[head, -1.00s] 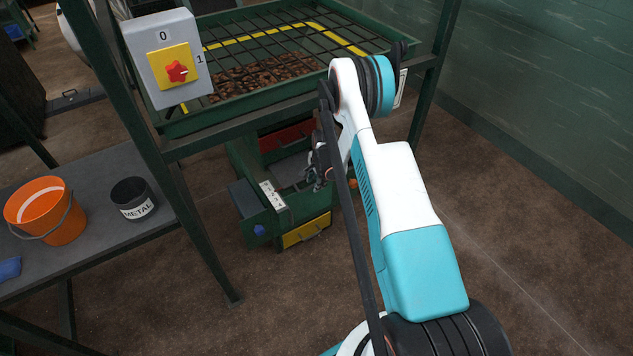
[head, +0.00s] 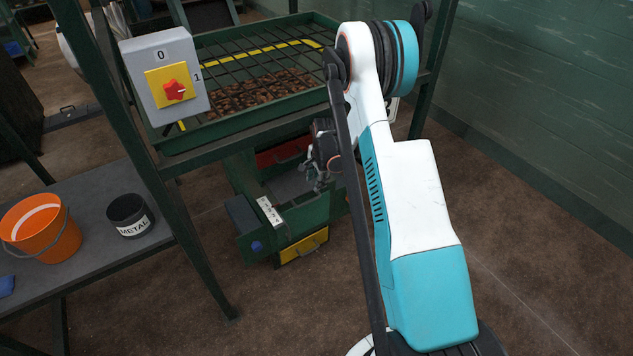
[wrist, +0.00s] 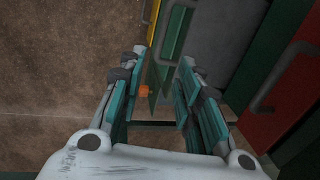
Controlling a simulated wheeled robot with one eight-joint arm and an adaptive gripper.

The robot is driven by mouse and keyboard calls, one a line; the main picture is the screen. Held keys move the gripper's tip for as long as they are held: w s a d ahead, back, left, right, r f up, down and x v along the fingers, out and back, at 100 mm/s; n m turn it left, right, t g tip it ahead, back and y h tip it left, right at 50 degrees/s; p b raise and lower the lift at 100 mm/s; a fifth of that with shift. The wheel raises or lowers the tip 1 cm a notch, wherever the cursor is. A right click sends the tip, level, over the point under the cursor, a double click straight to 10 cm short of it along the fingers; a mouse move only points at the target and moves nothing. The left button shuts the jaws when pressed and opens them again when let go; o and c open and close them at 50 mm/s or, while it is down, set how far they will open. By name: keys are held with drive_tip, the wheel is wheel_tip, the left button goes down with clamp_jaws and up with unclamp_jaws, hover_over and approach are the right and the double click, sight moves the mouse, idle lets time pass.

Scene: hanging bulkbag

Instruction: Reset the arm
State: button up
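My arm (head: 420,210) is bent in the head view, with its elbow raised at the upper right. My gripper (head: 318,165) hangs below the elbow, partly hidden by the arm, in front of the green machine (head: 300,222) under the hopper. In the wrist view my gripper (wrist: 160,65) shows two teal fingers standing apart, with no held object visible between them. A yellow drawer front (wrist: 153,20) and a red panel (wrist: 300,82) of the machine lie beyond the fingers.
A grated hopper (head: 250,123) with brown lumps stands above the machine. A switch box (head: 165,75) is on the frame post. An orange bucket (head: 42,228) and a black METAL pot (head: 128,214) stand on the left shelf. Floor at right is open.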

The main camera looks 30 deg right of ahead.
idle(0.4)
drive_tip(key=s+a+r+n+t+p, duration=0.1)
drive_tip(key=s+a+r+n, duration=0.3)
drive_tip(key=r, duration=0.8)
drive_tip(key=s+a+r+n+p, duration=0.1)
drive_tip(key=s+a+r, duration=0.2)
drive_tip(key=a+r, duration=0.55)
drive_tip(key=s+a+r+n+t+p, duration=0.1)
drive_tip(key=s+a+r+n+p, duration=0.15)
drive_tip(key=r, duration=1.15)
drive_tip(key=s+a+r+n, duration=0.3)
drive_tip(key=s+a+r, duration=0.2)
drive_tip(key=s, duration=0.4)
drive_tip(key=s+a+f+n+t+b, duration=0.2)
drive_tip(key=s+n, duration=0.5)
drive_tip(key=s, duration=0.6)
drive_tip(key=shift+f+t+b, duration=0.5)
drive_tip(key=shift+f+b, duration=0.2)
drive_tip(key=shift+b, duration=0.55)
